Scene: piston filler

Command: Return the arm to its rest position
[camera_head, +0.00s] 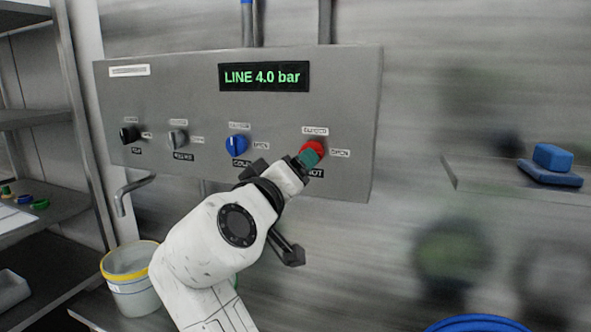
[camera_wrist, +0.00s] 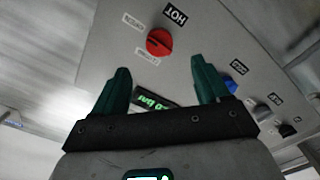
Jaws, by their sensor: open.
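My arm (camera_head: 215,240) reaches up from the bottom toward a grey wall panel (camera_head: 200,95). My gripper (camera_head: 309,158) is close to the red knob (camera_head: 314,148) labelled HOT and partly covers it in the head view. In the wrist view my gripper (camera_wrist: 160,82) has its two green fingers spread with nothing between them. The red knob (camera_wrist: 159,42) shows beyond the fingertips, apart from them, with a dark mark on its face.
The panel also has a blue knob (camera_head: 237,145), a grey knob (camera_head: 178,138), a black knob (camera_head: 129,134) and a display (camera_head: 264,77) reading "LINE 4.0 bar". A yellow-rimmed bucket (camera_head: 131,285) stands lower left.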

